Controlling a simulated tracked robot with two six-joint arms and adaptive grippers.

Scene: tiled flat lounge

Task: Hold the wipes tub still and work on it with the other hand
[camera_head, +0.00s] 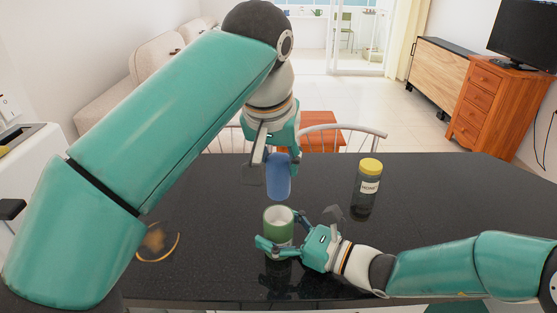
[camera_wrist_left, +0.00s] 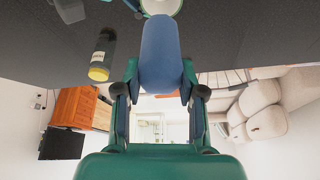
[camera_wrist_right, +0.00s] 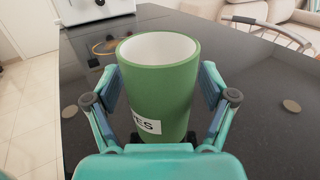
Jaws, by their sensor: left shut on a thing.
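The wipes tub (camera_head: 272,222) is a green, upright, open-topped cylinder with a white inside, standing on the dark table. In the right wrist view the tub (camera_wrist_right: 160,90) shows part of a white label. In the left wrist view the blue cylinder (camera_wrist_left: 160,55) hides part of the tub's rim (camera_wrist_left: 176,8).
A dark jar with a yellow lid (camera_head: 368,185) stands to the right on the black table (camera_head: 450,200). A gold-rimmed round item (camera_head: 158,242) lies at the left, partly hidden by my left arm. Chairs stand behind the table. The table's right side is clear behind my right arm.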

